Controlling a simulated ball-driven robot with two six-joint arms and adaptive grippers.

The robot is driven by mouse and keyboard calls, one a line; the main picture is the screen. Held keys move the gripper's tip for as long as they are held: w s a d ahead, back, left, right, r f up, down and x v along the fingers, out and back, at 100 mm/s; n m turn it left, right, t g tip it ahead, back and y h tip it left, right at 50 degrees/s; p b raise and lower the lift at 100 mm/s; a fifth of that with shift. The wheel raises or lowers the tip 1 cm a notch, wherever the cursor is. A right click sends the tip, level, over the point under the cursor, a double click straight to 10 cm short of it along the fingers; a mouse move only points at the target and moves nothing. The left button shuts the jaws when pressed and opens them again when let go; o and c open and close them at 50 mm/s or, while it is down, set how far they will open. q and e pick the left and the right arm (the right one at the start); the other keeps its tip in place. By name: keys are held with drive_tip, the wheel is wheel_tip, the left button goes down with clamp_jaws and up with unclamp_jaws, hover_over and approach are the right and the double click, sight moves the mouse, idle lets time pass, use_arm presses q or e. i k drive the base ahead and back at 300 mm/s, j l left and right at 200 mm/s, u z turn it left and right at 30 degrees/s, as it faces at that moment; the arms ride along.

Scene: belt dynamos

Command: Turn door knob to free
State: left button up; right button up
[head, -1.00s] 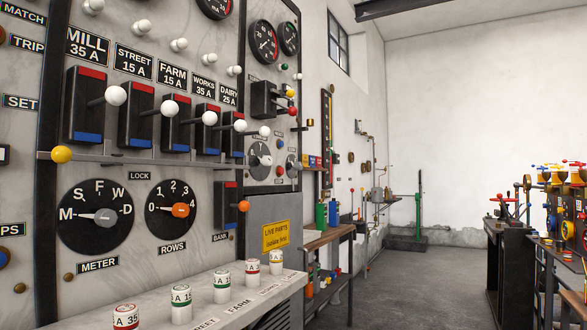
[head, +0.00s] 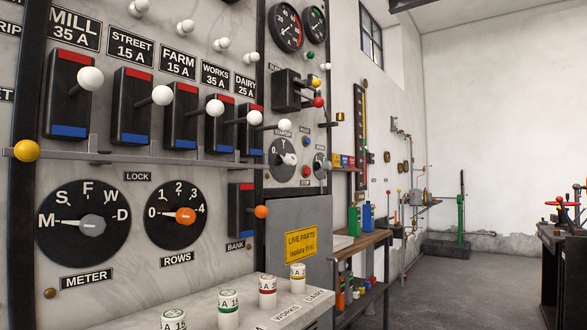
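Neither gripper is in view. No knob carries a readable "door" or "free" marking. A grey cabinet front (head: 297,215) with a yellow "LIVE PARTS" sign (head: 301,244) is low on the panel's right. Above it are a round selector dial (head: 283,158) and a smaller, partly hidden dial (head: 320,165); their small labels are unreadable. At the left, the METER dial's grey knob (head: 92,224) points to M. The ROWS dial's orange knob (head: 185,216) points to 0. I cannot tell which of these, if any, is the door knob.
Several white-knobbed switches line the panel above a horizontal bar (head: 150,159) with a yellow ball end (head: 26,150). A ledge (head: 250,317) with several fuses juts out below. A side bench (head: 362,240) stands beyond. The floor (head: 470,290) is open to the right; a dark bench (head: 562,275) stands at the right edge.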

sight(327, 166)
drive_tip(key=i+l+u, duration=0.6)
drive_tip(key=l+u, duration=0.2)
